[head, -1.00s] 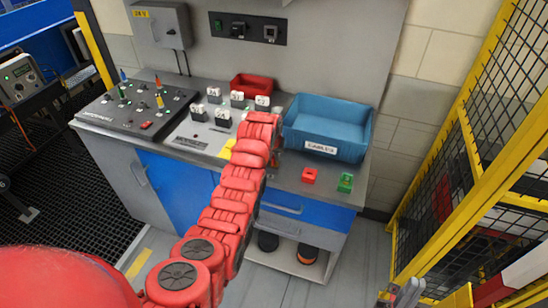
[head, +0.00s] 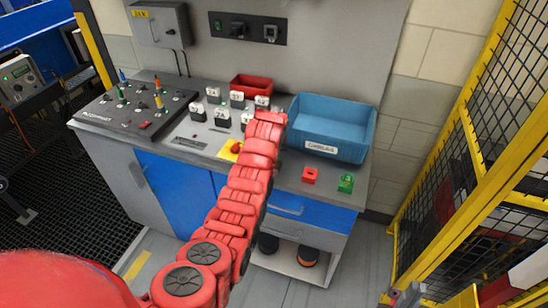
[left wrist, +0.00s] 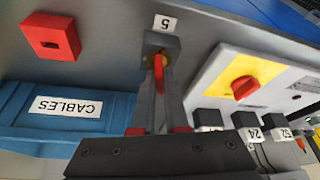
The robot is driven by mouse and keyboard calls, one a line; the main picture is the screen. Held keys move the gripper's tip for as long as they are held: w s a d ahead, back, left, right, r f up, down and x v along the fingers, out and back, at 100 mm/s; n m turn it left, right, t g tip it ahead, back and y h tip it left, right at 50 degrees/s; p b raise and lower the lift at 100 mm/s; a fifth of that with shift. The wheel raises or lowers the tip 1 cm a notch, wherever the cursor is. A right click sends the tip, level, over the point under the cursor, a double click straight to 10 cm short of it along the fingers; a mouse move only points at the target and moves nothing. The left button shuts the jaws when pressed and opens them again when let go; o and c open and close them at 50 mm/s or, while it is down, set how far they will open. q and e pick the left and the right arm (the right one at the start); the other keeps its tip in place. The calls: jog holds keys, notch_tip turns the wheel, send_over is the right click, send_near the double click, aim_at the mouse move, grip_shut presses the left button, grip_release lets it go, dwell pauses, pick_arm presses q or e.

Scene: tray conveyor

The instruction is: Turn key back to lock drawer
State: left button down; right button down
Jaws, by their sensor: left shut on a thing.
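My left gripper (left wrist: 158,95) is shut on the key, one grey finger on each side. In the head view my red left arm hides the lock, the key and this gripper. A blue drawer front (head: 318,215) with a handle shows under the counter, right of the arm. My right gripper (head: 405,296) is at the bottom right edge, away from the counter; its jaws are unclear.
On the counter (head: 330,183) are a blue CABLES bin (head: 335,118), a red block (head: 309,175), a green block (head: 346,183), several numbered blocks and a red knob on a yellow plate (left wrist: 236,78). A yellow mesh fence (head: 425,195) stands at the right.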

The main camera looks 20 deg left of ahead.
pick_arm(q)
jog(key=shift+f+n+y+b, duration=0.1)
jog(key=shift+n+y+b, duration=0.2)
jog(key=shift+n+b, duration=0.9)
jog(key=shift+b, duration=0.2)
jog(key=shift+n+g+y+b, duration=0.5)
jog(key=shift+n+b, duration=0.7)
jog(key=shift+b, duration=1)
jog(key=shift+n+b, duration=0.3)
jog(key=c, duration=0.8)
grip_release()
jog(key=shift+c, duration=0.2)
